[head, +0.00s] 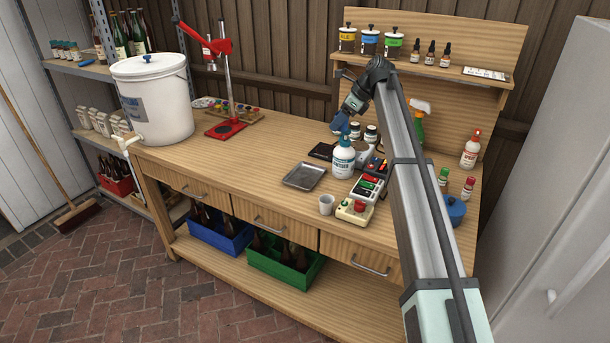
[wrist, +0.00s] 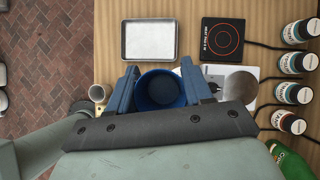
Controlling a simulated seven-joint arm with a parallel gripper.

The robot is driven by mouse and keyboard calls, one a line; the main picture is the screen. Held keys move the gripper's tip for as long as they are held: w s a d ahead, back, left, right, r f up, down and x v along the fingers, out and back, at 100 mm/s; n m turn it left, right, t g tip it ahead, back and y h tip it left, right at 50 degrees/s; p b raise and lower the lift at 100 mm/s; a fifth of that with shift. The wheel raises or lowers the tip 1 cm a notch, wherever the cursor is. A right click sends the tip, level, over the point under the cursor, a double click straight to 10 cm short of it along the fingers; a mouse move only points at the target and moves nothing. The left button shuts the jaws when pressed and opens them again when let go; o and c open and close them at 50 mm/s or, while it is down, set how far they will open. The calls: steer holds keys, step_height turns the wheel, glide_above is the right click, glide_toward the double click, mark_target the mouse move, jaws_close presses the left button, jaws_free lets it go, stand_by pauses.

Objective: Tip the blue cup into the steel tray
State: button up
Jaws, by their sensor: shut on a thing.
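My gripper (wrist: 158,80) is shut on the blue cup (wrist: 160,92), with one blue finger on each side of it. In the wrist view I look down into the cup's round opening; I cannot make out what is in it. In the head view my gripper (head: 342,122) is above the bench, by the white pump bottle, and the cup is hard to tell from the blue fingers. The steel tray (wrist: 150,40) is shallow and rectangular and looks empty. It lies flat on the bench, left of my gripper in the head view (head: 303,177), apart from the cup.
A white pump bottle (head: 343,160) stands close below my gripper. A black hotplate (wrist: 222,40) lies beside the tray. A small pale cup (head: 326,204) and devices with buttons (head: 355,210) are near the front edge. The bench left of the tray is clear.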

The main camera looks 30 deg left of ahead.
steer(key=shift+a, duration=0.25)
steer(key=shift+s+a+r+t+h, duration=0.15)
steer(key=shift+s+a+t+h, duration=0.1)
steer(key=shift+a+t+h, duration=0.5)
steer(key=t+h, duration=0.3)
steer(key=h, duration=0.3)
glide_above(317, 176)
steer(key=shift+n, duration=0.4)
step_height(317, 176, down, 15)
steer(key=shift+s+d+f, duration=0.1)
steer(key=shift+f, duration=0.1)
steer(key=shift+f+h, duration=0.25)
steer(key=shift+h, duration=0.1)
steer(key=shift+t+h, duration=0.65)
steer(key=shift+h, duration=0.05)
steer(key=shift+t+h, duration=0.3)
steer(key=shift+h, duration=0.3)
steer(key=shift+r+n+t+h, duration=0.2)
steer(key=shift+n+t+h, duration=0.15)
steer(key=shift+h, duration=0.25)
